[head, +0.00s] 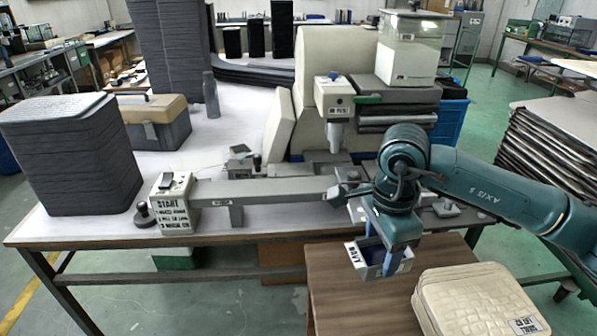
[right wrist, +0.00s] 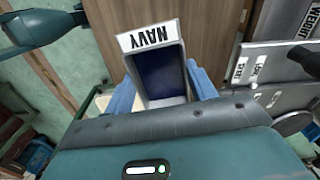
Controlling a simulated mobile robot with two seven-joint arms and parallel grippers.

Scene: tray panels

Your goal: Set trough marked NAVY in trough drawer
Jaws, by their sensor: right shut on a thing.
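The trough marked NAVY (head: 359,259) is a small pale open box with a dark blue inside. Its white label reads NAVY, and it also shows in the right wrist view (right wrist: 160,75). My right gripper (head: 385,252) is shut on it, with a blue finger on each side, and holds it in front of the bench edge, above the brown wooden surface. In the right wrist view the trough sits between the fingers (right wrist: 163,90), its label end away from the palm. I cannot make out a trough drawer for certain. My left gripper is out of view.
The white bench (head: 75,228) carries a grey beam device with a START box (head: 175,205) and a cream machine (head: 334,98). A brown wooden surface (head: 345,298) stands in front, with a cream quilted case (head: 470,298) at its right. A dark stack (head: 68,150) stands at left.

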